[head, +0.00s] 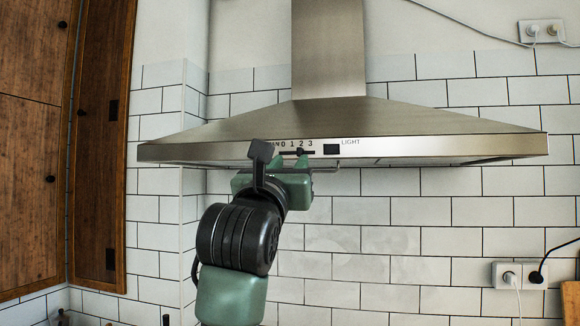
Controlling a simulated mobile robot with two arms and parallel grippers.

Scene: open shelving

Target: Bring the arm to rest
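My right arm comes up from below the middle of the head view. Its green and black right gripper (296,166) is at the front edge of a steel range hood (400,148), just below the fan markings "0 1 2 3". A small dark slider knob (299,152) sits on the hood's front strip, close above the gripper. I cannot tell whether the gripper touches the hood or the knob. The fingers are partly hidden by the wrist, so their opening does not show. My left gripper is not in view.
A dark switch (331,149) marked LIGHT is right of the knob. Wooden cabinets (101,150) stand at the left. A white tiled wall (400,245) lies behind. A wall socket with plugs (518,275) is at lower right, another (541,31) at upper right. The space right of my arm below the hood looks free.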

